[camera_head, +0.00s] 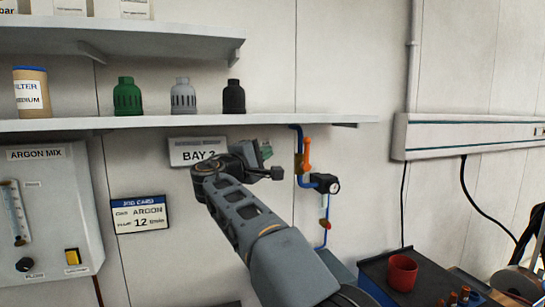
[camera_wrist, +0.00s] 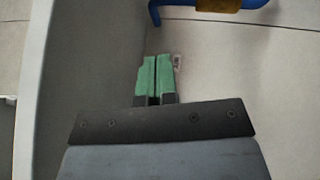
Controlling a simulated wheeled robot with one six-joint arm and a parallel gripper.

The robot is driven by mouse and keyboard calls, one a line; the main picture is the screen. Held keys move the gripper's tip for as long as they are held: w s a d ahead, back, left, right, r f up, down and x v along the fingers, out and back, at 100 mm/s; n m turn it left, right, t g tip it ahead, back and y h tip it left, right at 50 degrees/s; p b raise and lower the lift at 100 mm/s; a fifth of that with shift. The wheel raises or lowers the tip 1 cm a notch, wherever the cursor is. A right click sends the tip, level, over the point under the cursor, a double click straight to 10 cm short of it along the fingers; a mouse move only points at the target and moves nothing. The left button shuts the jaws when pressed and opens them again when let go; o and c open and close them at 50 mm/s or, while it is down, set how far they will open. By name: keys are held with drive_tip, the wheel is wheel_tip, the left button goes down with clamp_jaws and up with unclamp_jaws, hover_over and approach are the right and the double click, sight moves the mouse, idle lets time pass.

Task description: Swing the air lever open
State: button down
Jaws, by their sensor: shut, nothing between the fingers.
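The air lever (camera_head: 307,150) is an orange handle on a blue pipe that runs down the wall. It stands nearly upright beside a brass valve body (camera_head: 298,164). My gripper (camera_head: 266,151) is just left of the lever and apart from it, below the shelf. In the wrist view, my green fingertips (camera_wrist: 157,76) are together with nothing between them. The blue pipe (camera_wrist: 236,3) and a brass part (camera_wrist: 215,5) show at the top edge there. The orange handle is not visible in the wrist view.
The shelf (camera_head: 190,124) runs just above my gripper. The BAY sign (camera_head: 198,151) is partly hidden by my arm. A red cup (camera_head: 402,273) stands at lower right.

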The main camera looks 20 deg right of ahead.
drive_tip(key=s+a+f+g+y, duration=0.15)
drive_tip(key=f+y, duration=0.25)
drive_tip(key=f, duration=0.7)
drive_tip(key=s+a+f+g+y, duration=0.15)
drive_tip(key=f+y, duration=0.35)
drive_tip(key=f, duration=0.6)
drive_tip(key=s+f+m+g+y, duration=0.2)
drive_tip(key=s+f+m+y, duration=0.2)
drive_tip(key=s+f, duration=0.3)
drive_tip(key=s+f+m+g+y, duration=0.2)
drive_tip(key=s+f, duration=0.6)
drive_tip(key=s, duration=0.9)
drive_tip(key=shift+a+f+m+y, duration=0.2)
drive_tip(key=shift+m+y, duration=0.7)
drive_tip(key=shift+m, duration=0.2)
